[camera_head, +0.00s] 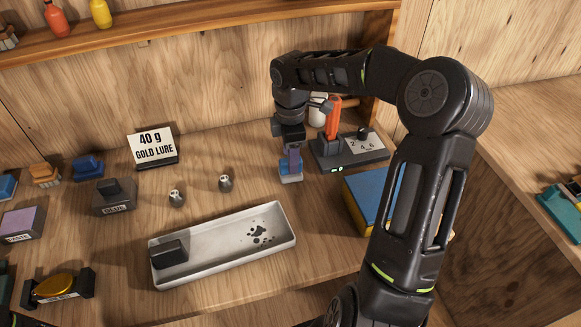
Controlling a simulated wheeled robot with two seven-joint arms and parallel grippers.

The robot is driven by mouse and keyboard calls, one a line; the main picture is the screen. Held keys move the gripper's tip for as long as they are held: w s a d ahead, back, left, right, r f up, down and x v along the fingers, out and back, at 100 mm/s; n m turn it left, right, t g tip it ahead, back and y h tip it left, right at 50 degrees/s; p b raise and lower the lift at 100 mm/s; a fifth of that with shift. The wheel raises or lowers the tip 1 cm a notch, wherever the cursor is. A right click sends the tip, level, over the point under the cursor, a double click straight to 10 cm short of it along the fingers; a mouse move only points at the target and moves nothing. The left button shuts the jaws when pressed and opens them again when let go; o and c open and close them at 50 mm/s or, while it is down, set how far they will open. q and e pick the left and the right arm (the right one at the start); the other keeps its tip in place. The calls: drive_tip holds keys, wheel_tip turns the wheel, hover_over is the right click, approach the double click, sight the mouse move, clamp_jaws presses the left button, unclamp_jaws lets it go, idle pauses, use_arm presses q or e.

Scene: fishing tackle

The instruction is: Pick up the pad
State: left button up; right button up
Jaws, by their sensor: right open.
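My right arm reaches in from the right and bends down over the bench. My right gripper (290,158) points down at a small blue and white block (291,176), which may be the pad, just left of the grey scale-like device. The jaws are open and right at the block's top. Whether they touch it cannot be told. A dark block (169,254) lies in the left end of the long tray (220,262); dark specks lie at the tray's right.
The grey device (329,160) with an orange handle (333,118) stands close right of the gripper. A blue and yellow box (362,205) lies behind my forearm. Bench between weights and gripper is clear.

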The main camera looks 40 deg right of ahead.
sight(285, 177)
drive_tip(key=shift+f, duration=1.3)
drive_tip(key=shift+c, duration=0.2)
clamp_jaws()
